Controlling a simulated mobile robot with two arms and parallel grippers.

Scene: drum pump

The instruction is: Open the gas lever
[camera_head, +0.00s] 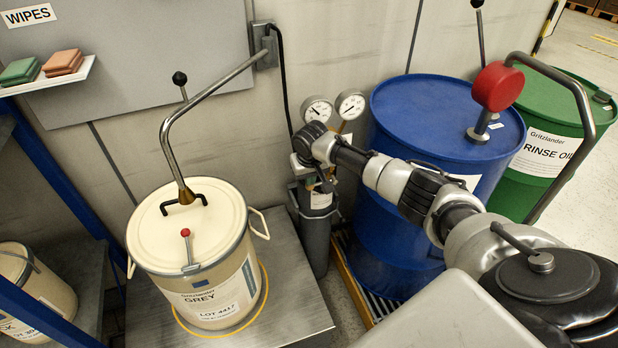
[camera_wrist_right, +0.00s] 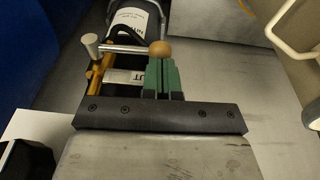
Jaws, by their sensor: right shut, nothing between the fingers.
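The gas lever is a silver rod (camera_wrist_right: 130,48) with a brown ball (camera_wrist_right: 160,47) at its end, seen in the right wrist view. Its other end meets a yellow fitting (camera_wrist_right: 98,75) and a silver knob (camera_wrist_right: 90,43). The dark gas cylinder (camera_head: 316,240) stands upright by the wall, below two round gauges (camera_head: 350,104). My right gripper (camera_head: 322,178) is at the cylinder's top. In the wrist view its green fingers (camera_wrist_right: 161,68) are shut and empty, with tips close by the ball; I cannot tell if they touch. In the head view my arm hides the lever. My left gripper is out of view.
A blue drum (camera_head: 400,240) stands right of the cylinder, under my right arm. A green drum (camera_head: 556,120) is behind it. A cream bucket (camera_head: 205,235) with a pump pipe (camera_head: 165,130) stands left on a metal platform (camera_head: 290,290).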

